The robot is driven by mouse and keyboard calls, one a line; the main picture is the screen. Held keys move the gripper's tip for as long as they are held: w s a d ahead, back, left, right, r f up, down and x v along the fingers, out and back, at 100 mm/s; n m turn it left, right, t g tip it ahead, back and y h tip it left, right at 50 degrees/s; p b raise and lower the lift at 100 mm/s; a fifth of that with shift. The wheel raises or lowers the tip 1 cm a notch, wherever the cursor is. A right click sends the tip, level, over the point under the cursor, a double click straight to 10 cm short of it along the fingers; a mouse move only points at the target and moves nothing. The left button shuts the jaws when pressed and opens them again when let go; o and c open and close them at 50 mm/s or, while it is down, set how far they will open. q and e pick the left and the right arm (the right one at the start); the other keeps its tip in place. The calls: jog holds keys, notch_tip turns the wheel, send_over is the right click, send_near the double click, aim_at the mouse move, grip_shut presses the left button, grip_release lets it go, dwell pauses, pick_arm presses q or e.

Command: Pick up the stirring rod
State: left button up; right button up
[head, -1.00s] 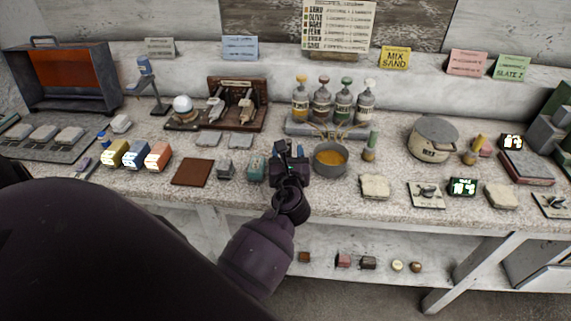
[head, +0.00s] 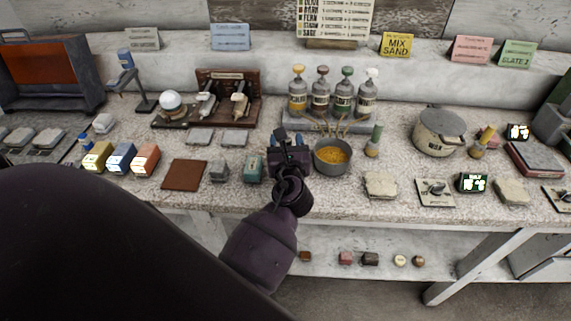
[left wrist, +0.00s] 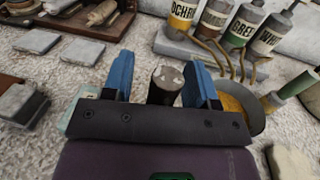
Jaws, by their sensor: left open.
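My left gripper (head: 289,137) is open over the counter, just left of a grey bowl (head: 333,156) of yellow sand. In the left wrist view its two blue fingers (left wrist: 160,80) stand apart. A dark upright cylinder with a pale-marked top (left wrist: 165,84) shows between them; it could be the stirring rod's end, but I cannot be sure. I cannot tell whether the fingers touch it. In the head view the gripper hides that spot. The bowl shows partly behind the right finger in the wrist view (left wrist: 252,104). My right gripper is not in view.
A rack of labelled bottles (head: 332,98) with curved brass spouts stands behind the bowl. A teal block (head: 253,170) stands close left of the gripper. A green-handled tool (head: 374,140) stands right of the bowl. A lidded pot (head: 439,134) is further right.

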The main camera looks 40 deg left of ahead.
pick_arm(q)
jog(key=shift+d+r, duration=0.1)
jog(key=shift+c, duration=0.5)
grip_shut()
pick_arm(e)
jog(key=shift+s+d+f, duration=0.25)
jog(key=shift+s, duration=0.35)
pick_arm(q)
jog(key=shift+r, duration=0.1)
